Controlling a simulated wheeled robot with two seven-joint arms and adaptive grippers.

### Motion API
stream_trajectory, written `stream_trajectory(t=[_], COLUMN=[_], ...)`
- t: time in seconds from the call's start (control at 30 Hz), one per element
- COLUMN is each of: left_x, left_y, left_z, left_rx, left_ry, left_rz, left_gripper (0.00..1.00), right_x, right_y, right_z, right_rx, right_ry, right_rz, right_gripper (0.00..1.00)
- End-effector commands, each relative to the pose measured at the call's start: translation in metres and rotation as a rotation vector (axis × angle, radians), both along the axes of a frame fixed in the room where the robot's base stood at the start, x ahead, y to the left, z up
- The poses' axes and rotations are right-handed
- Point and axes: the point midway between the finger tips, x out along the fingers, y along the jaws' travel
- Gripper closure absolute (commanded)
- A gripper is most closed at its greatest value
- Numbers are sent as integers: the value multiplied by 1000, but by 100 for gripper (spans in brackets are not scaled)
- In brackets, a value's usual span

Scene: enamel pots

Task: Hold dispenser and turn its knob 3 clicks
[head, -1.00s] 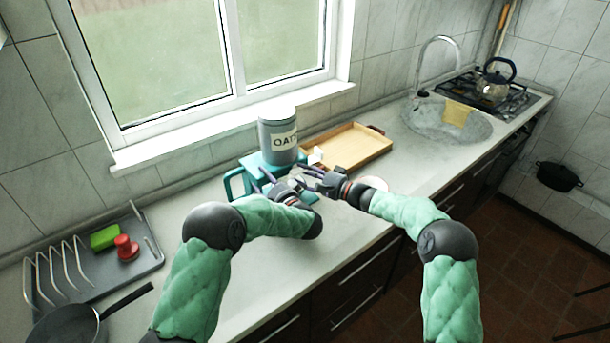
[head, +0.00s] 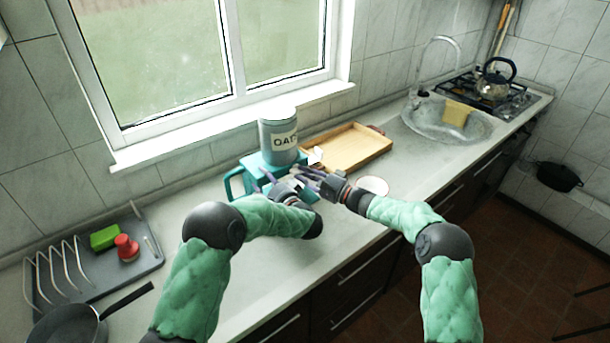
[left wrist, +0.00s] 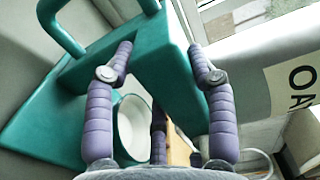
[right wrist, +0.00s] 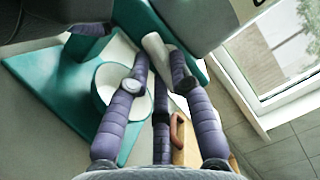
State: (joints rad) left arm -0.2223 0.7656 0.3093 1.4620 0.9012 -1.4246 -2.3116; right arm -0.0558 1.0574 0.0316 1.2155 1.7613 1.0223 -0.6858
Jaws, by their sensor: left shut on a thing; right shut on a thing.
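The dispenser has a grey canister (head: 277,136) labelled OATS on a teal stand (head: 236,186) with a handle. My left gripper (head: 268,182) is shut on the dispenser's teal body, which shows between its fingers in the left wrist view (left wrist: 165,60). The white knob (head: 316,156) sticks out at the dispenser's right side. My right gripper (head: 305,172) is shut on this knob, which lies between its fingertips in the right wrist view (right wrist: 155,48).
A wooden tray (head: 350,150) lies behind and right of the dispenser. A small round dish (head: 373,185) is beside my right gripper. The sink (head: 440,125) is farther right. A drying rack (head: 75,285) and a pan (head: 65,325) are at the left.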

Motion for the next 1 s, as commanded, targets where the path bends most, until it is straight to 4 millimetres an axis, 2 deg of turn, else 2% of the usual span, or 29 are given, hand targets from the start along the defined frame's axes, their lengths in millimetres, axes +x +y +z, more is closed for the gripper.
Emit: stream_trajectory(t=[1.0], left_x=[-1], left_y=[0], left_z=[-3], left_rx=[-1], left_ry=[6], left_rz=[0], left_gripper=[100], right_x=[-6], right_y=[7], right_z=[-4], right_rx=[721], right_ry=[636], right_rz=[1], right_gripper=[100])
